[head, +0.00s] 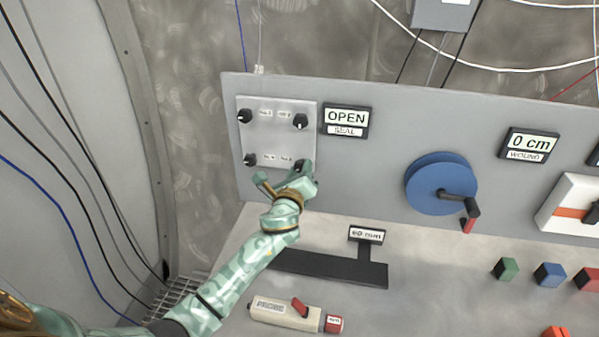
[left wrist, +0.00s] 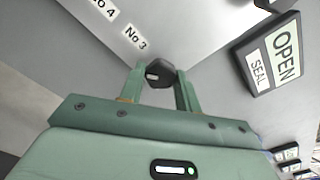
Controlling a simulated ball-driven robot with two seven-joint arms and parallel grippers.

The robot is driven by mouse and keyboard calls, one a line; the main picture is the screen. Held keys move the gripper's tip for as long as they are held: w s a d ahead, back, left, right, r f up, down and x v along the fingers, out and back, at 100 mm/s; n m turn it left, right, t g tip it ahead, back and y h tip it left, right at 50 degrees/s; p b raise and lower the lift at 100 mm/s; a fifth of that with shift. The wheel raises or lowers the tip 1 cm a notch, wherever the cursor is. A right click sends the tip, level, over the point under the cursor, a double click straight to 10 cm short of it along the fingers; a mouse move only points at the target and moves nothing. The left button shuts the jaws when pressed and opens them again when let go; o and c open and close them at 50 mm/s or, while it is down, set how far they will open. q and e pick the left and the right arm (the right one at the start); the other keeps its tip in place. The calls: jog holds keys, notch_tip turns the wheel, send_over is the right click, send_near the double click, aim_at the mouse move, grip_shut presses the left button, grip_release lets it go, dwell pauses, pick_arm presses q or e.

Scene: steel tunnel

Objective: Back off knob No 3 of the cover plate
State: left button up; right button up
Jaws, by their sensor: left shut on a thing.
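The light grey cover plate (head: 278,140) sits on the upright panel, with a black knob near each corner. Knob No 3 (left wrist: 160,73) is the black knob at its lower right, beside the label "No 3" (left wrist: 135,37) in the left wrist view. My left gripper (head: 303,172) reaches up to that corner and hides most of the knob in the head view. In the left wrist view its green fingers (left wrist: 160,80) stand on either side of the knob and are shut on it. My right gripper is not in view.
A sign reading "OPEN SEAL" (head: 345,121) is right of the plate. A blue reel (head: 441,184) with a crank is farther right. A dark bracket (head: 330,267) and a probe (head: 285,312) lie on the bench below my arm. Coloured blocks sit at the right.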

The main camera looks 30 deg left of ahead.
pick_arm(q)
jog(key=shift+n+b, duration=0.3)
jog(key=shift+n, duration=4)
jog(key=o, duration=1)
jog(key=shift+s+d, duration=0.1)
jog(key=v, duration=1.6)
jog(key=shift+s, duration=0.1)
